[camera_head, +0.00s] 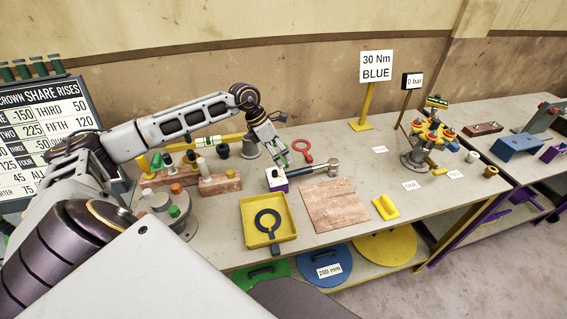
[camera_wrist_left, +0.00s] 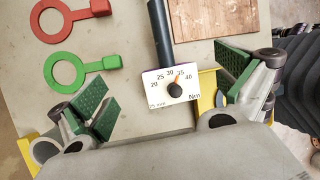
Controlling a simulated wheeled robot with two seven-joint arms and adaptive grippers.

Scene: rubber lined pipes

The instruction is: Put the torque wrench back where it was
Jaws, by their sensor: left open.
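The torque wrench (camera_head: 318,170) lies on the bench. It has a dark shaft, a metal head at its right end and a pale dial block (camera_head: 277,181). In the left wrist view the dial block (camera_wrist_left: 172,87) shows a 20 to 40 Nm scale, with its pointer between 30 and 35. My left gripper (camera_head: 275,149) is just above and behind the dial end. In the left wrist view its green-padded fingers (camera_wrist_left: 163,88) are spread, one on each side of the dial block, with visible gaps. My right gripper is out of view.
A yellow tray (camera_head: 250,239) holding a black ring stands in front. A brown board (camera_head: 350,213) lies right of it. A red ring tool (camera_head: 303,148) and a green ring tool (camera_wrist_left: 65,70) lie nearby. Wooden blocks (camera_head: 220,186) with plugs stand left.

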